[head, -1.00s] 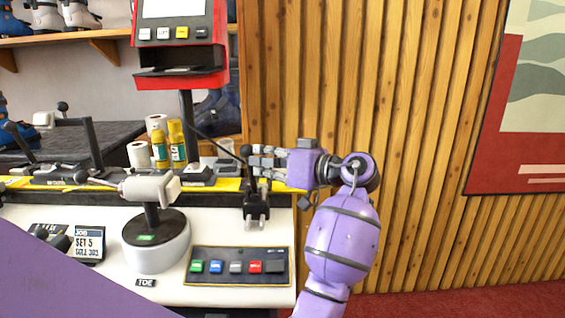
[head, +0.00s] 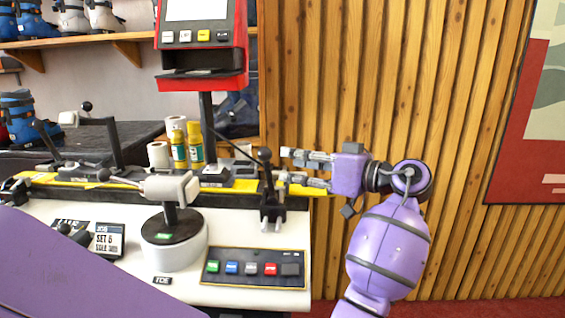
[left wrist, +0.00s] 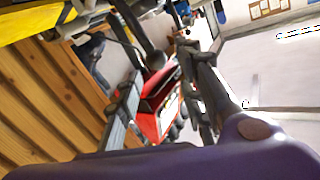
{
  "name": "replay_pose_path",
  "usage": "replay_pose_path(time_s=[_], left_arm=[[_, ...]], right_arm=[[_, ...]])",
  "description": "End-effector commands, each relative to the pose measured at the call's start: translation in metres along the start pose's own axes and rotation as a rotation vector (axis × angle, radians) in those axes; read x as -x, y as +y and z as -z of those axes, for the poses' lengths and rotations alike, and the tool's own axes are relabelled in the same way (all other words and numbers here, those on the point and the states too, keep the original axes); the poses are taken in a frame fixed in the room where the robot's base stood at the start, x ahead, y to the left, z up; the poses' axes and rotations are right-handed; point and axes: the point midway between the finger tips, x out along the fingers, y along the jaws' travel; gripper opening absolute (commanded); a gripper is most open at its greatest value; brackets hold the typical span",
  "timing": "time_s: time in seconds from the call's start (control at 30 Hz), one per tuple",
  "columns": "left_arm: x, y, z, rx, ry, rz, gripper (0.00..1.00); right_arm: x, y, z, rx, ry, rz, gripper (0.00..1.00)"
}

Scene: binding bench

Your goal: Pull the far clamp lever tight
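The black clamp lever (head: 265,172) with a ball knob stands near upright on the clamp (head: 272,208) at the right end of the yellow ski. I take it as the far clamp lever. In the left wrist view a dark knob (left wrist: 155,60) shows between the fingers, on a dark rod. My right gripper is not in view.
A white pedestal (head: 174,248) with a grey head and a button panel (head: 254,268) are on the bench before the ski. A red terminal (head: 200,75) on a post, yellow bottles (head: 195,145) and paper rolls (head: 158,154) are behind. Right of the bench is a slatted wall (head: 460,150).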

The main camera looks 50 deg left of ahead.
Motion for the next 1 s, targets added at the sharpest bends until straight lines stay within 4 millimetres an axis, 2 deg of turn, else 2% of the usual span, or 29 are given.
replay_pose_path(time_s=[0.1, 0.3, 0.43, 0.7, 0.87, 1.0], left_arm=[[0.026, 0.0, 0.0, -0.001, -0.001, -0.002, 0.35], [0.055, 0.0, 0.0, -0.001, -0.001, -0.001, 0.35], [0.064, -0.001, 0.0, 0.0, 0.0, 0.001, 0.35], [0.065, -0.001, 0.0, 0.0, 0.0, 0.001, 0.35], [0.059, -0.003, -0.006, -0.024, 0.011, 0.015, 0.16], [0.037, -0.015, -0.026, -0.108, 0.07, 0.06, 0.0]], right_arm=[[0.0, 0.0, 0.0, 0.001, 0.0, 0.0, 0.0], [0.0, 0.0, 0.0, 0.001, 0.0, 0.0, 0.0], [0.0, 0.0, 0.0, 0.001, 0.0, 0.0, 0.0], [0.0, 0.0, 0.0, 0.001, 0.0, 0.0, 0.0], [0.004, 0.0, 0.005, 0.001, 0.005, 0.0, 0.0], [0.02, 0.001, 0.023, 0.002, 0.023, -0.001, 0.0]])
